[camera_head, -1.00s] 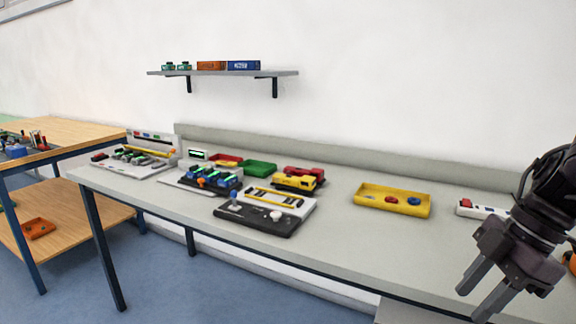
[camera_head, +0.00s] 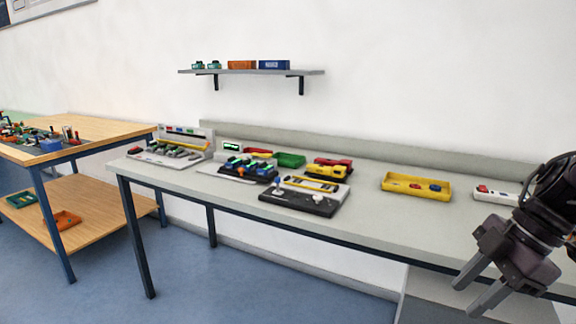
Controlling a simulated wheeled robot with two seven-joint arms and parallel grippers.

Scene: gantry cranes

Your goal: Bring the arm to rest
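My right gripper (camera_head: 474,293) shows at the lower right, in front of the grey table's (camera_head: 367,226) front edge. Its two fingers point down and to the left and stand apart with nothing between them. Part of my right arm runs off the right edge of the view. My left gripper and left arm are not in view.
The grey table carries a yellow tray (camera_head: 394,188), a black and white control panel (camera_head: 297,203), a yellow toy vehicle (camera_head: 325,172) and a green tray (camera_head: 290,160). A wall shelf (camera_head: 250,72) holds small containers. A wooden table (camera_head: 92,137) stands left. Blue floor (camera_head: 230,285) is clear.

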